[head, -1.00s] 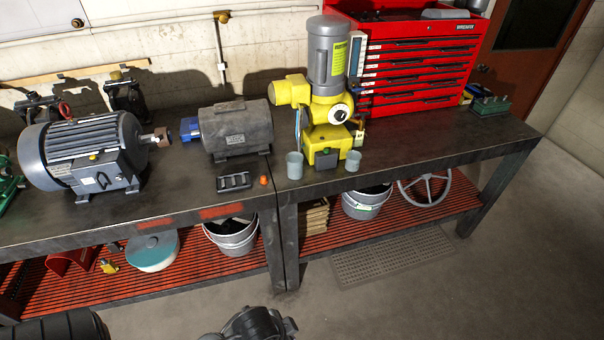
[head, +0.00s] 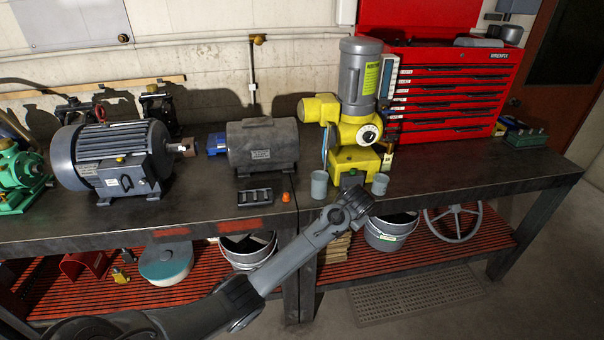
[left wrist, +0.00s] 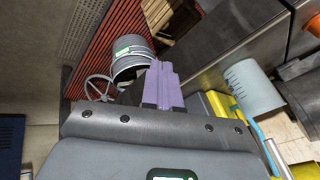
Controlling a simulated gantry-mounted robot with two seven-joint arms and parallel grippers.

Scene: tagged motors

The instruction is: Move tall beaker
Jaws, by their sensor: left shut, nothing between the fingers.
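Two grey beakers stand on the workbench in front of the yellow pump: a taller one (head: 319,184) on the left and a shorter one (head: 380,184) on the right. My left arm reaches up from the bottom, and its gripper end (head: 352,204) is by the bench's front edge, between and in front of the beakers. Its fingers are not clear in the head view. In the left wrist view the lilac fingers (left wrist: 163,84) are shut and empty. A beaker with marks (left wrist: 252,88) shows right of them, apart; I cannot tell which one. My right gripper is not in view.
The yellow pump (head: 355,135) stands just behind the beakers. A black tray (head: 255,197) and an orange item (head: 286,197) lie to the left. A grey motor (head: 262,147) and red tool chest (head: 452,92) flank the pump. Buckets (head: 390,236) sit on the lower shelf.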

